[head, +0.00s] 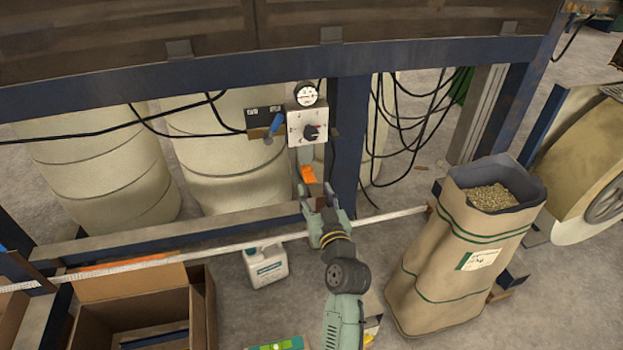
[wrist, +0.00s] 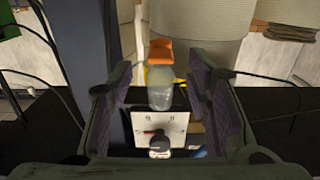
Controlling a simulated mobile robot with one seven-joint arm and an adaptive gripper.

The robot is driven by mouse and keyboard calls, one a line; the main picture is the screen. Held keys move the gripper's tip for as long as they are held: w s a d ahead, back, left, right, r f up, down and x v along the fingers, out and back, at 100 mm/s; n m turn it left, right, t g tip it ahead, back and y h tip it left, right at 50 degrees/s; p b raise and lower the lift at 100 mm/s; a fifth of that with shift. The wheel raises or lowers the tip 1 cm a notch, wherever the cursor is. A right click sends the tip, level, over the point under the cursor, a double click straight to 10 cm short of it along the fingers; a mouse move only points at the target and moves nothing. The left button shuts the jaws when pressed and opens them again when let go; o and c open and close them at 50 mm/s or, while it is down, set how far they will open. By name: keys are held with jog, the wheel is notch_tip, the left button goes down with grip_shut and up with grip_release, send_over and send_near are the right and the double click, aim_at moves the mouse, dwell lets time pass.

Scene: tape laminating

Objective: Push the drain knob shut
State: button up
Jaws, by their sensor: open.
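The orange drain knob (head: 308,174) is at the bottom of a clear bowl (head: 306,155) under the white panel (head: 305,127) in the head view. In the wrist view, which is upside down, the knob (wrist: 160,52) shows at the top of the pale bowl (wrist: 160,86). My gripper (head: 313,190) is just below the knob in the head view. In the wrist view the jaws are open, one finger on each side of the bowl and knob in the picture. I see no clear contact. How far the knob is pushed in cannot be told.
The panel carries a gauge (head: 306,94) and a black dial (head: 311,132); a blue lever (head: 277,123) is beside it. A blue post (head: 346,150) and hanging black cables (head: 400,110) are to the right. A filled sack (head: 455,255) stands farther right, and a white jug (head: 266,266) stands on the floor.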

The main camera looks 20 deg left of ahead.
aim_at(312, 183)
jog(key=shift+p+x, duration=0.4)
jog(key=shift+x, duration=1.7)
jog(key=shift+c, duration=0.2)
grip_shut()
